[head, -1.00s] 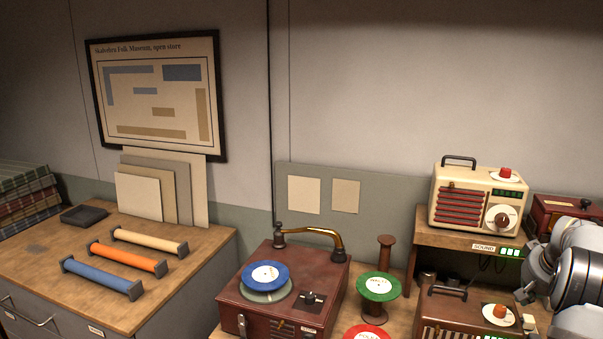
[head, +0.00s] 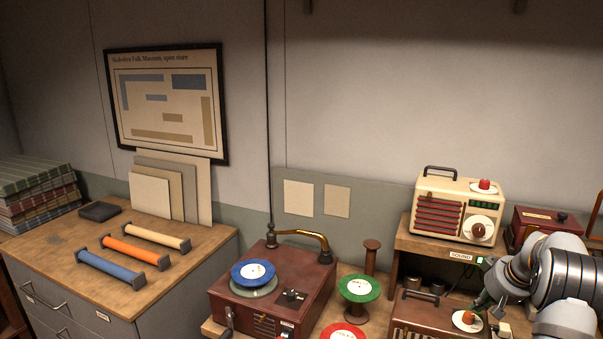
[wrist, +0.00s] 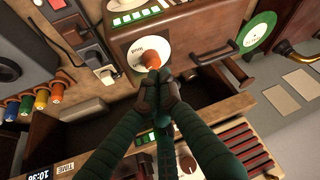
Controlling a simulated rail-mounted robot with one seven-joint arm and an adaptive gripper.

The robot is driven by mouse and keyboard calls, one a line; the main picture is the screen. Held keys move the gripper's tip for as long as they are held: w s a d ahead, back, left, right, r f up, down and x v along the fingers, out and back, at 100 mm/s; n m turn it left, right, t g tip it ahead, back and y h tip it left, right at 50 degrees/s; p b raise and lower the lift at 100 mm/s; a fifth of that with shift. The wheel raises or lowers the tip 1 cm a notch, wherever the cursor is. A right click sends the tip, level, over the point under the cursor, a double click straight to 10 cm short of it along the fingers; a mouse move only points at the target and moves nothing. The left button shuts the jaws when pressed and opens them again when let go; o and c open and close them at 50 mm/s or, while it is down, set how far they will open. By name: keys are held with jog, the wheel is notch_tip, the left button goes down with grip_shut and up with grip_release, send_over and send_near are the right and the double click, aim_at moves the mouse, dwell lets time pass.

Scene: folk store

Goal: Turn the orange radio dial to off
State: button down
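The orange dial (head: 468,317) sits on a round white plate on the lower brown radio (head: 428,309). In the wrist view the orange dial (wrist: 152,61) shows just beyond my fingertips, on its white plate (wrist: 138,50). Small lettering on the plate is too small to read for certain. My gripper (wrist: 158,77) has its dark green fingers drawn together, tips at the near side of the dial and partly covering it. I cannot tell whether they touch it. In the head view my gripper (head: 483,303) is just right of the dial.
A lit strip with a SOUND label (head: 462,257) is on the shelf edge. A record player (head: 275,290) and green reel (head: 360,289) stand to the left.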

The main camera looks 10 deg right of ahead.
aim_at(470, 323)
notch_tip(470, 323, down, 5)
jog(key=b, duration=0.3)
jog(key=shift+d+f+b, duration=0.15)
jog(key=shift+f+b, duration=0.45)
jog(key=shift+b, duration=0.25)
jog(key=shift+r, duration=0.1)
jog(key=shift+w+p, duration=0.35)
jog(key=shift+w, duration=0.05)
jog(key=shift+s+d+b, duration=0.1)
jog(key=shift+d+b, duration=0.3)
jog(key=shift+b, duration=0.4)
dwell(0.3)
